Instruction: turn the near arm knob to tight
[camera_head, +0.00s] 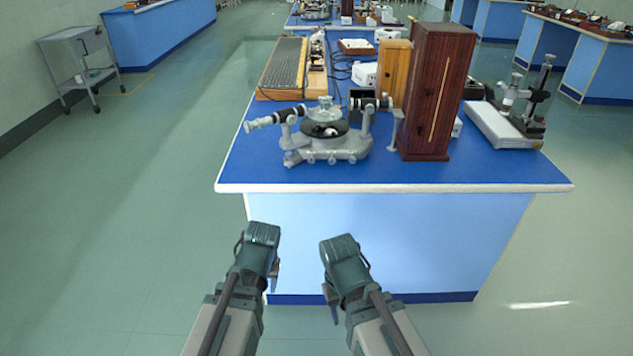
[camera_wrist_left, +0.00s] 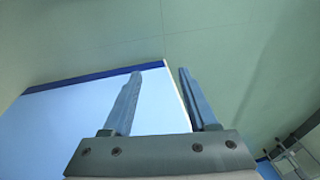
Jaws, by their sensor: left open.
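A grey spectrometer (camera_head: 325,140) with a round dark table and a black-barrelled telescope stands near the front left of the blue bench top (camera_head: 470,172). Several small knobs line its near lower side; I cannot tell which is the near arm knob or how it is turned. My left gripper (camera_head: 270,272) is in front of the bench, below its top edge and apart from the spectrometer. In the left wrist view its two fingers (camera_wrist_left: 160,95) are spread and empty. My right gripper (camera_head: 333,290) is also below the edge; its jaw opening is hidden.
A tall dark wooden box (camera_head: 436,95) stands right of the spectrometer. A ribbed grating-like panel (camera_head: 283,65) lies behind it. A microscope-like instrument (camera_head: 525,100) is at the right. A grey trolley (camera_head: 78,60) stands far left. The floor left of the bench is clear.

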